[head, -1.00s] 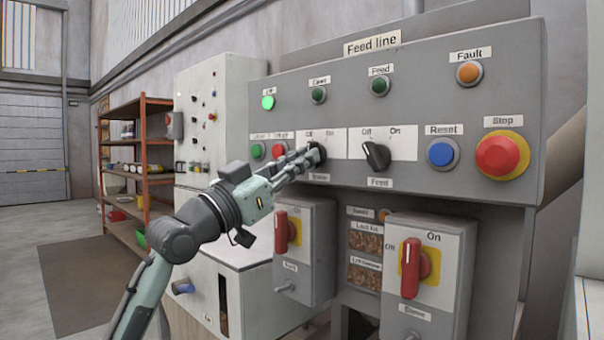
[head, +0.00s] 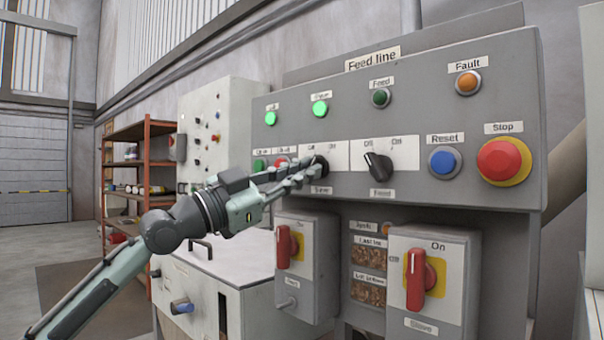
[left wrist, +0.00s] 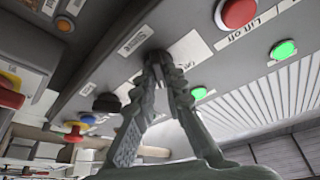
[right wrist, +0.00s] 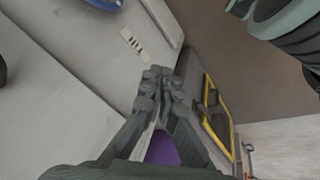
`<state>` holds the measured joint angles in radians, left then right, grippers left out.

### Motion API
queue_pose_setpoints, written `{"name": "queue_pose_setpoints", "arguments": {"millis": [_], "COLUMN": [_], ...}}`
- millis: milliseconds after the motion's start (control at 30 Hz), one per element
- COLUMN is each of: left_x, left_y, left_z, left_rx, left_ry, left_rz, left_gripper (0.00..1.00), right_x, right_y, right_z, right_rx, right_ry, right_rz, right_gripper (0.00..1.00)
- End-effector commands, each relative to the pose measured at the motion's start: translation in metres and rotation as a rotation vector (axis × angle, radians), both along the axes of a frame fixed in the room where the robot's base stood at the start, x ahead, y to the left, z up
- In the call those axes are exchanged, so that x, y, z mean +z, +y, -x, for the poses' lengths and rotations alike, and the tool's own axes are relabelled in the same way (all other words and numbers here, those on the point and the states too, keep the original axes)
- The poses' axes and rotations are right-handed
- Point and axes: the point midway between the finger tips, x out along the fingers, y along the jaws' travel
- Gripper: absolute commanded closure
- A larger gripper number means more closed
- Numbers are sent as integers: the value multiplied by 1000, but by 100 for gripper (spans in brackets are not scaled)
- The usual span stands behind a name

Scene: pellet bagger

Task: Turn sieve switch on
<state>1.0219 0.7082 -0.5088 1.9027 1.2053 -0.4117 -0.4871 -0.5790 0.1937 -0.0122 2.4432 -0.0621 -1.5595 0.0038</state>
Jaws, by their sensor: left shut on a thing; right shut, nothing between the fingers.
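The sieve switch (head: 323,169) is a black rotary knob on the grey Feed line panel (head: 480,120), under Off and On marks, with a label below it. My left gripper (head: 314,172) is shut on this knob, and its fingers hide most of it. In the left wrist view the fingertips (left wrist: 160,62) close around the dark knob next to the Sieve label. The second lamp (head: 319,110) in the top row glows green. My right gripper (right wrist: 158,80) shows only in its wrist view, shut and empty.
The black feed knob (head: 378,167) is just right of my left gripper; the red button (head: 281,162) is close on its left. The Reset button (head: 445,162) and red Stop button (head: 504,161) are further right. Boxes with red handles (head: 415,280) jut out below.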

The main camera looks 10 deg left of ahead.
Motion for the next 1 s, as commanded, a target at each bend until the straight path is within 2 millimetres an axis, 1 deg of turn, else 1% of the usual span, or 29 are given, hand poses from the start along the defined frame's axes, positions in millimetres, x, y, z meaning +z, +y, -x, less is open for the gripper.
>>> {"name": "queue_pose_setpoints", "arguments": {"millis": [233,267,400,667,767,867,1000], "left_x": [0,0,0,0,-1,-6,-16], "left_y": [0,0,0,0,3,12,32], "left_z": [0,0,0,0,3,9,27], "left_rx": [2,2,1,1,1,4,6], "left_ry": [-2,-2,-2,-1,-2,0,0], "left_rz": [-1,-1,-1,0,-1,-2,-5], "left_gripper": [100,85,68,68,68,68,68], "right_x": [0,0,0,-1,-1,-1,-1], "right_y": [0,0,0,0,0,0,0], "right_z": [0,0,0,0,0,0,0], "right_rx": [0,0,0,1,1,1,1], "right_ry": [0,0,0,3,3,2,2], "right_rz": [0,0,0,0,0,0,0], "right_gripper": [100,100,100,100,100,100,100]}}
